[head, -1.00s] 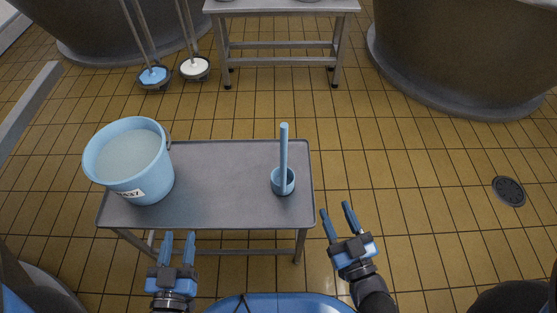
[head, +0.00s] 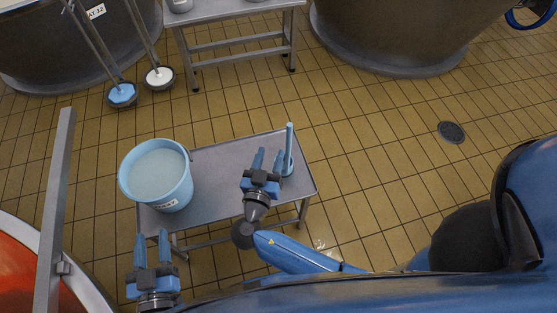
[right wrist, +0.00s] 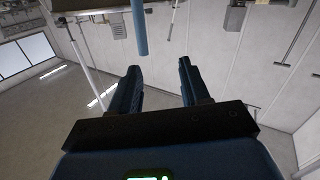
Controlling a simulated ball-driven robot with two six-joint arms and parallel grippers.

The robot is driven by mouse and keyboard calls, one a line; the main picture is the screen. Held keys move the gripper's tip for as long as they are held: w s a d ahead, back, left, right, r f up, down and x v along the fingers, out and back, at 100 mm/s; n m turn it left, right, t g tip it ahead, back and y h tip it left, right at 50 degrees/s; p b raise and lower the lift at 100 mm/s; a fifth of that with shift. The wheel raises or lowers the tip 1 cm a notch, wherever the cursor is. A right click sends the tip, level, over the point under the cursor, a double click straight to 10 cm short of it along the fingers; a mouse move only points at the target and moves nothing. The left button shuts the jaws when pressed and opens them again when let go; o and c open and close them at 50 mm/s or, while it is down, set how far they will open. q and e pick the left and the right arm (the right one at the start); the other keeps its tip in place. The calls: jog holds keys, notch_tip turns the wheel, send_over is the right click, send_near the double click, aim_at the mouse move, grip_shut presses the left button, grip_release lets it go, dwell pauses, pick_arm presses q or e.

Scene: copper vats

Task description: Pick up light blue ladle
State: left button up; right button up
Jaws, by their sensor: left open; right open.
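The light blue ladle (head: 290,143) stands with its handle upright and its cup low, near the right end of the grey metal table. My right gripper (head: 269,155) is open, with its fingers over the table just left of the ladle. The right finger partly overlaps the ladle's cup in the head view. In the right wrist view the ladle's handle (right wrist: 139,28) shows beyond the left fingertip of my open right gripper (right wrist: 159,68), not between the fingers. My left gripper (head: 152,236) is open and empty, in front of the table's left end.
The grey table (head: 222,172) also carries a light blue bucket (head: 157,199) of pale liquid on its left. Blue and white long-handled tools (head: 122,94) rest on the tiled floor behind. A second table (head: 240,45) and large vats stand at the back. Open floor lies right of the table.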

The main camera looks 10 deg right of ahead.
aim_at(289, 130)
jog(key=w+d+m, duration=0.1)
jog(key=w+d, duration=0.1)
jog(key=w+d+m+h, duration=0.1)
jog(key=w+d, duration=0.1)
jog(key=shift+d+r+g+p, duration=0.1)
jog(key=shift+d+g+p, duration=0.2)
jog(key=shift+p, duration=0.05)
jog(key=shift+p+x, duration=0.65)
jog(key=shift+x, duration=2.05)
jog(key=shift+s+d, duration=0.1)
jog(key=shift+d, duration=0.05)
grip_shut()
